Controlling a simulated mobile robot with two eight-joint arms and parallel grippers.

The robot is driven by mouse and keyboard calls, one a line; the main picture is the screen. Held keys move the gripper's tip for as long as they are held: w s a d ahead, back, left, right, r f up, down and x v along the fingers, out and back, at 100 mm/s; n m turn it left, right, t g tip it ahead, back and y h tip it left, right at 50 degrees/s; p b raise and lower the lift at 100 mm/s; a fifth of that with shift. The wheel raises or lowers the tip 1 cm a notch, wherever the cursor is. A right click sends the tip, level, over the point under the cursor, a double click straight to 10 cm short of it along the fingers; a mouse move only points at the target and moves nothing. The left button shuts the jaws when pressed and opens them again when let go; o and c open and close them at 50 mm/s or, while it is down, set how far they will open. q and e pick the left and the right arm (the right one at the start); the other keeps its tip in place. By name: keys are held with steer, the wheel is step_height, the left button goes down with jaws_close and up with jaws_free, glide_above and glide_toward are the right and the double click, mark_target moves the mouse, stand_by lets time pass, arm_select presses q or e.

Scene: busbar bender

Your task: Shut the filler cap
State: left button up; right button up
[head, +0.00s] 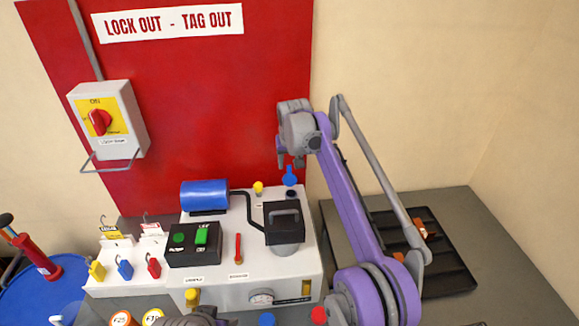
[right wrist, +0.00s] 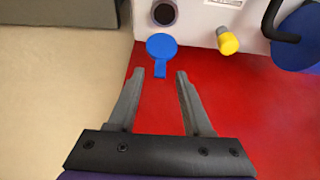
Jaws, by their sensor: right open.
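The filler cap is a blue disc with a short tab (head: 290,176). It stands open behind the dark round filler opening (head: 291,193) at the back right of the grey bender unit (head: 225,265). In the right wrist view the cap (right wrist: 160,47) lies beside the black-rimmed opening (right wrist: 164,12), its tab pointing toward my fingers. My right gripper (head: 290,163) is above and behind the cap. Its fingers (right wrist: 160,73) are open and empty, with the tab just beyond and between their tips. A grey part at the head view's bottom edge (head: 188,320) seems to be my left gripper; its fingers are hidden.
A yellow knob (head: 258,187) and a blue cylinder (head: 205,195) sit left of the opening. The red lockout board (head: 230,110) rises close behind. A black tray (head: 440,255) lies at the right.

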steer(key=shift+x, duration=0.85)
steer(key=shift+c, duration=0.3)
jaws_close()
stand_by(0.6)
